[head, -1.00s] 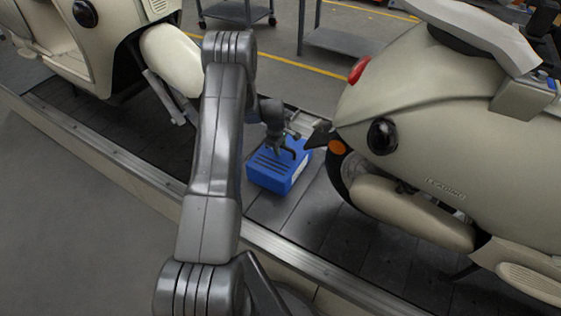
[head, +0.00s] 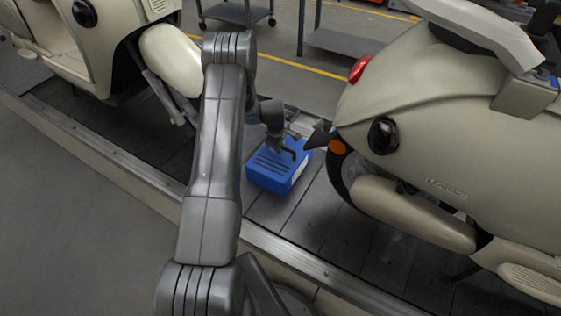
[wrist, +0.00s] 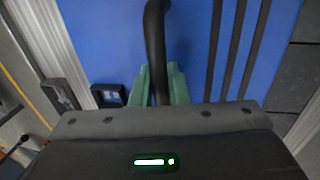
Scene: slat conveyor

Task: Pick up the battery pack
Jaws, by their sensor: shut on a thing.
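The battery pack (head: 275,170) is a blue box with dark slots on its top and a dark curved handle. It sits on the conveyor slats between two cream scooters. My gripper (head: 285,148) is over its top. In the wrist view, the blue top of the pack (wrist: 110,40) fills much of the picture. The dark handle (wrist: 155,40) runs down between the green fingers of my gripper (wrist: 158,85), which are shut on it. The lower end of the handle is hidden by the gripper body.
A cream scooter (head: 440,130) stands close on the right, its pointed fender tip near the pack. Another cream scooter (head: 120,45) stands at the left. The conveyor's metal edge rail (head: 290,255) runs along the near side. Grey carts (head: 345,42) stand behind the conveyor.

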